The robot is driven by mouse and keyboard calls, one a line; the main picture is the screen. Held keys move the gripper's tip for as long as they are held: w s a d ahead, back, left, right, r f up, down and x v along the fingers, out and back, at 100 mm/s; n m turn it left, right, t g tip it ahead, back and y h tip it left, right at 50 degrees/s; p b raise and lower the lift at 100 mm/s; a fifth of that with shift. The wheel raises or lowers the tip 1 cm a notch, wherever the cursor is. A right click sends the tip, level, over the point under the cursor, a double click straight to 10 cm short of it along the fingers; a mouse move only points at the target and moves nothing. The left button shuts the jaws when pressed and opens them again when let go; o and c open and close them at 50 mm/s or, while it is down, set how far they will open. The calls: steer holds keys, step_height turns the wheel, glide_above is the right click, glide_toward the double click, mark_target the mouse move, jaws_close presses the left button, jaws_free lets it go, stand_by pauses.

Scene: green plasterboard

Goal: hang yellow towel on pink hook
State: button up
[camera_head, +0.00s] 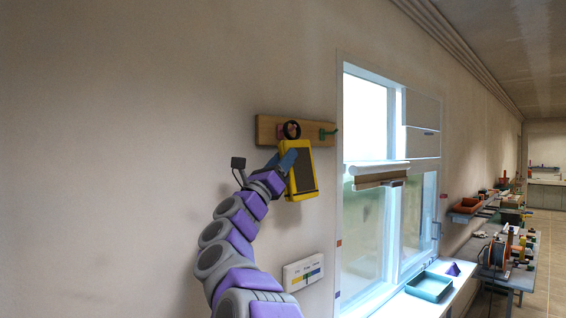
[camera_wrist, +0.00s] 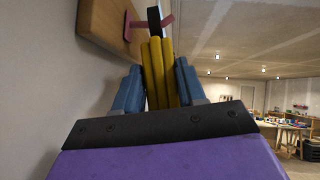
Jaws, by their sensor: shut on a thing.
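The yellow towel (camera_head: 292,187) is a folded yellow piece with a dark grey face and a black loop (camera_head: 297,126) on top. It hangs upright from my gripper (camera_head: 287,162), just below the wooden rail. In the wrist view, the blue fingers of my gripper (camera_wrist: 156,88) are shut on the towel (camera_wrist: 158,62). The pink hook (camera_head: 281,131) is on the rail, at the loop. In the wrist view, the pink hook (camera_wrist: 167,20) shows on both sides of the black loop (camera_wrist: 154,18); I cannot tell whether the loop is around it.
The wooden rail (camera_head: 264,128) is fixed to the wall and also bears a green hook (camera_head: 328,133) to the right. A window (camera_head: 370,190) with a sill and a teal tray (camera_head: 429,286) is at right. A small white panel (camera_head: 303,271) is below. The wall at left is bare.

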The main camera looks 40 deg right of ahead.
steer(key=shift+a+f+b, duration=0.5)
steer(key=shift+f+b, duration=0.1)
stand_by(0.4)
steer(key=o, duration=1.2)
steer(key=shift+w+f, duration=0.1)
